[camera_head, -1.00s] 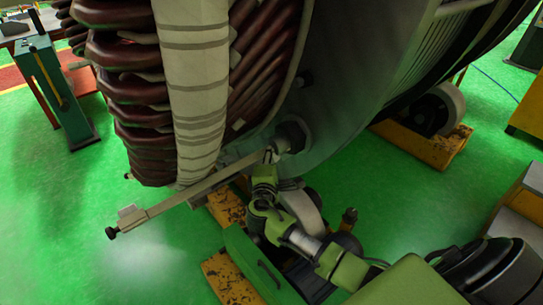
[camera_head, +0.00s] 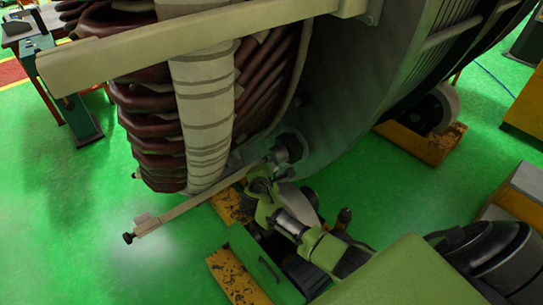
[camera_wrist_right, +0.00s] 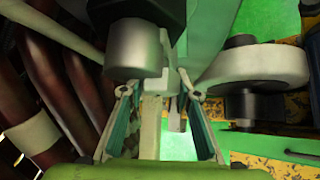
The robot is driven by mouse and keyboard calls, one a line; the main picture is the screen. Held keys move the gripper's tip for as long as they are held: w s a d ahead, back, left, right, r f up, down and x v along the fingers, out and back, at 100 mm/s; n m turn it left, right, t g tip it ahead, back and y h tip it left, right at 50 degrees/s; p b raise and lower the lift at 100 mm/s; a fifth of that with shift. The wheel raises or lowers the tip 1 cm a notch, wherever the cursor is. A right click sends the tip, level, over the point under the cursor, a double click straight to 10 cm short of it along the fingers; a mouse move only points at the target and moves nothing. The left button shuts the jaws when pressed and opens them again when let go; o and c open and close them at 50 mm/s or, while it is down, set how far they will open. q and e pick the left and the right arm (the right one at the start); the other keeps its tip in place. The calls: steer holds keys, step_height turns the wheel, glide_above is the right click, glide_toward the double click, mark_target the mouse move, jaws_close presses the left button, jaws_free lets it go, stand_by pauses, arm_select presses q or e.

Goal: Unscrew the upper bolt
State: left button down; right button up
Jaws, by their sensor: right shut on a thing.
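A pale upper bar (camera_head: 150,47) crosses the top of the head view in front of the stator. A dark, bolt-like fitting (camera_head: 374,12) shows at its right end, cut by the frame edge; I cannot tell for sure that it is the upper bolt. A lower pale bar (camera_head: 190,205) runs to a grey round fitting (camera_head: 289,148), also in the wrist view (camera_wrist_right: 137,50). My right gripper (camera_head: 265,178) is at this bar's inner end. Its fingers (camera_wrist_right: 157,85) stand on either side of the bar, just below the fitting. My left gripper is out of view.
The stator's wrapped windings (camera_head: 205,105) and grey shell (camera_head: 345,90) fill the space above my right arm. A roller (camera_head: 436,107) on a yellow base (camera_head: 425,147) stands at right. Green floor (camera_head: 60,230) is clear at lower left.

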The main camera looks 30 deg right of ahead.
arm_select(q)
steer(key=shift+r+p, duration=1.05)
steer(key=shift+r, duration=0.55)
arm_select(e)
steer(key=shift+n+g, duration=0.4)
steer(key=shift+g, duration=0.4)
steer(key=o, duration=1.1)
steer(key=v, duration=1.2)
